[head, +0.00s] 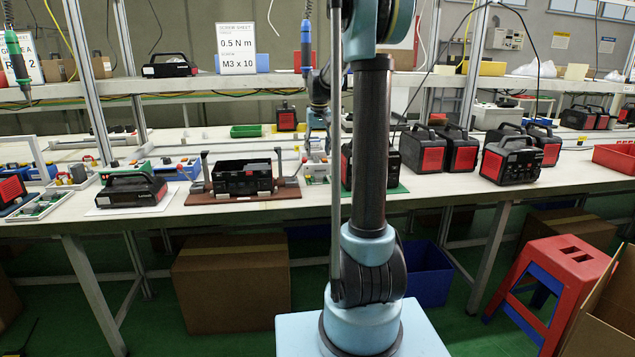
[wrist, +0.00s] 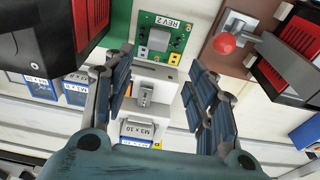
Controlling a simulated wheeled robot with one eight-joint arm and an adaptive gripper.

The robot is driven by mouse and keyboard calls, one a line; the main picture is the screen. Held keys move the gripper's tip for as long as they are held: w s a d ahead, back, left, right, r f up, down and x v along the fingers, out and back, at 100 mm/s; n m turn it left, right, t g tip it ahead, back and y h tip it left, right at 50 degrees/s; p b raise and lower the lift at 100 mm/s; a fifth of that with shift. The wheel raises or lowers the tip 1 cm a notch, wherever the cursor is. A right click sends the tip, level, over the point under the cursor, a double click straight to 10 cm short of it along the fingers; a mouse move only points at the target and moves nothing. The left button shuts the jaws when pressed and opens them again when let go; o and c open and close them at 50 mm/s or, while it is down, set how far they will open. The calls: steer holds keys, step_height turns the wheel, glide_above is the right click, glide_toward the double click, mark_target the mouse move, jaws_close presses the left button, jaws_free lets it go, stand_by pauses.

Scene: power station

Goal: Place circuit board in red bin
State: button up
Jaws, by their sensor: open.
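The circuit board (wrist: 160,38) is a small green board with a white label reading REV 2, at the top middle of the wrist view. My gripper (wrist: 160,57) is open, with one finger on each side of the view and nothing between the pads. The board lies just beyond the fingertips, apart from them as far as I can tell. In the head view my gripper (head: 318,140) hangs over the workbench, partly hidden by my arm. The red bin (head: 615,157) sits on the bench at the far right of the head view.
Black and red power units flank the board closely, one at left (wrist: 38,35) and one at right (wrist: 295,45). A red-knobbed clamp (wrist: 226,43) stands to its right. Several power units (head: 508,158) stand on the bench between my arm and the bin. A red stool (head: 565,262) is below.

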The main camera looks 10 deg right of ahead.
glide_above(318, 175)
steer(key=f, duration=0.6)
steer(key=shift+s+a, duration=0.15)
steer(key=shift+s, duration=0.15)
steer(key=shift+w+d+f, duration=0.1)
steer(key=shift+w+f, duration=0.05)
steer(key=shift+f, duration=0.7)
steer(key=shift+w+d+f, duration=0.1)
steer(key=shift+w+f, duration=0.1)
steer(key=shift+f, duration=0.65)
steer(key=shift+w+f, duration=0.15)
steer(key=shift+f, duration=0.7)
steer(key=shift+c, duration=0.6)
jaws_close()
